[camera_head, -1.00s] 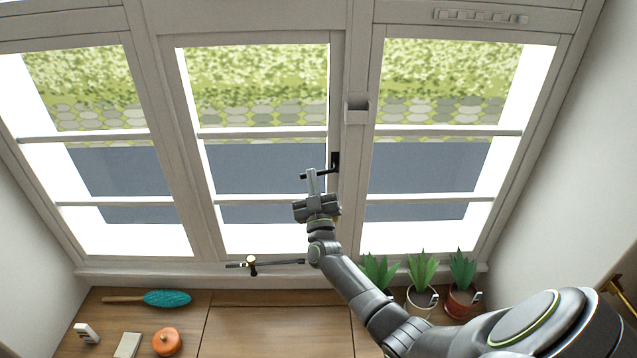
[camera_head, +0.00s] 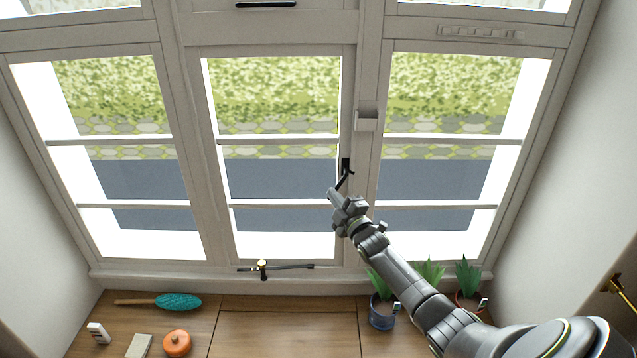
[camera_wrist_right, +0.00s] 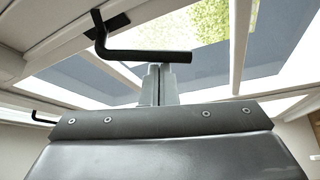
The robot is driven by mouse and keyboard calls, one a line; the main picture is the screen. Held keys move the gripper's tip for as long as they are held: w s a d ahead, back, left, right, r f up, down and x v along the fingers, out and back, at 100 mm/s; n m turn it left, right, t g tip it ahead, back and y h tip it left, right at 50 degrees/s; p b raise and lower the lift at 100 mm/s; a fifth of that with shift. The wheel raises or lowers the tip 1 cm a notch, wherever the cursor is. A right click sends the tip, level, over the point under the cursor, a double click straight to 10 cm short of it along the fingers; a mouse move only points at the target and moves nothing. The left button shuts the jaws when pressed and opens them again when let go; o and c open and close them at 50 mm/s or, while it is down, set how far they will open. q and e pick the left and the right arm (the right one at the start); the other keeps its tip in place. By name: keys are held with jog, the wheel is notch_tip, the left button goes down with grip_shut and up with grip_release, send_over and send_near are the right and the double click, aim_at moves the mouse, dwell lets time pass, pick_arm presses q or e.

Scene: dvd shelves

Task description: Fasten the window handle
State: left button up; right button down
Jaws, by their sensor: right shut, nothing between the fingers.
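The black window handle (camera_head: 345,172) is on the right edge of the middle window's frame. In the head view its lever slants down and to the left. In the right wrist view the handle (camera_wrist_right: 150,54) shows as a dark bent bar lying across the picture, with its plate at the upper left. My right gripper (camera_head: 333,193) is shut and empty at the lower end of the lever. In the right wrist view its fingertips (camera_wrist_right: 158,72) are just below the bar; I cannot tell whether they touch it. My left gripper is not in view.
A black stay bar with a brass fitting (camera_head: 262,268) lies along the sill. Potted plants (camera_head: 381,308) stand by my right arm. A teal brush (camera_head: 178,301), an orange round object (camera_head: 176,343) and small pale boxes (camera_head: 98,333) are at the lower left. The middle of the wooden surface is clear.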

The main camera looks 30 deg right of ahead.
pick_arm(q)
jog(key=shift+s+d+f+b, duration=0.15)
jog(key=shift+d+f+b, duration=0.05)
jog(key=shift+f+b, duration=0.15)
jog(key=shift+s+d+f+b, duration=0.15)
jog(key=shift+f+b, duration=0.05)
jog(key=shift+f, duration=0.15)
pick_arm(e)
jog(key=shift+s+d+f, duration=0.2)
jog(key=shift+s+d, duration=0.1)
jog(key=shift+d, duration=0.25)
jog(key=shift+s+d+f, duration=0.2)
jog(key=shift+s+d, duration=0.05)
jog(key=shift+d, duration=0.35)
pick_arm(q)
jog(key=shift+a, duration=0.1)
